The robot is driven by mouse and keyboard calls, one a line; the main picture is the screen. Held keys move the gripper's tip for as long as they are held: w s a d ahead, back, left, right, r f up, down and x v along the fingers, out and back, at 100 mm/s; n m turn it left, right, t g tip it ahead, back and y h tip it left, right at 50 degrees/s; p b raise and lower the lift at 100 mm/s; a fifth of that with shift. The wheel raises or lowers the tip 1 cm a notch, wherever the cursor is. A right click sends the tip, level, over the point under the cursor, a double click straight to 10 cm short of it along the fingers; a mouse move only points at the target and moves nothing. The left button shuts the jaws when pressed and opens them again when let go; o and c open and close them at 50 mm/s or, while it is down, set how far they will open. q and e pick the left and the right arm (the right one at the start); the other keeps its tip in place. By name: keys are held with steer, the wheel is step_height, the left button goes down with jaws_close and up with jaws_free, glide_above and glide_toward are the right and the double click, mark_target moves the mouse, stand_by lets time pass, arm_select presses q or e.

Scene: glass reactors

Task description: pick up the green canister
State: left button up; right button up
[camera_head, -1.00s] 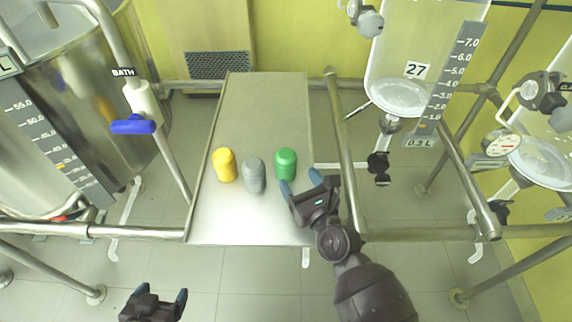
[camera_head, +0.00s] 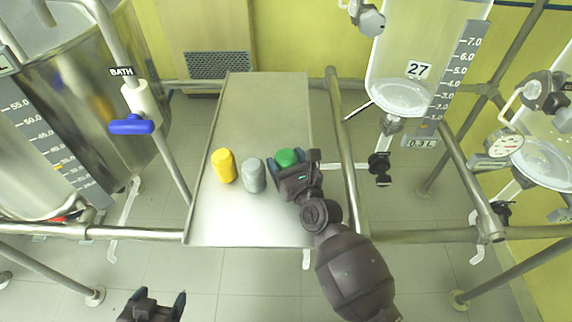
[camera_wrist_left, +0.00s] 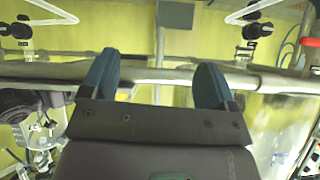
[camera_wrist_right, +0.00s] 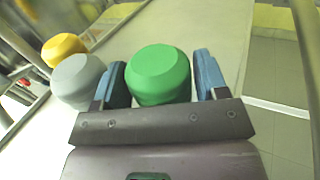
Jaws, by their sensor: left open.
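The green canister (camera_head: 287,157) stands upright on the metal table, at the right of a row of canisters. My right gripper (camera_head: 286,163) has reached it, and its body hides the canister's lower part. In the right wrist view the green canister (camera_wrist_right: 158,75) sits between the two blue fingertips of my right gripper (camera_wrist_right: 160,82). A small gap shows on its right side; on its left the finger looks close to it. The jaws are apart. My left gripper (camera_head: 158,300) is at the bottom left, away from the table, open and empty; it also shows in the left wrist view (camera_wrist_left: 155,80).
A grey canister (camera_head: 254,175) stands just left of the green one, close to my right gripper's left finger. A yellow canister (camera_head: 223,165) stands further left. The table (camera_head: 262,110) is clear behind them. Metal rails (camera_head: 343,150) run along its sides.

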mark_target(286, 154)
steer(key=c, duration=0.6)
steer(key=shift+r+p, duration=0.3)
steer(key=shift+r, duration=0.25)
step_height(286, 154, up, 4)
steer(key=p, duration=0.2)
steer(key=shift+w+p, duration=0.1)
steer(key=shift+p, duration=0.2)
step_height(286, 154, up, 3)
steer(key=p, duration=0.2)
steer(key=shift+r+p, duration=0.1)
steer(key=shift+p, duration=0.25)
steer(key=shift+r+p, duration=0.3)
steer(key=shift+r, duration=0.05)
steer(key=shift+r+p, duration=0.5)
steer(key=shift+r, duration=0.05)
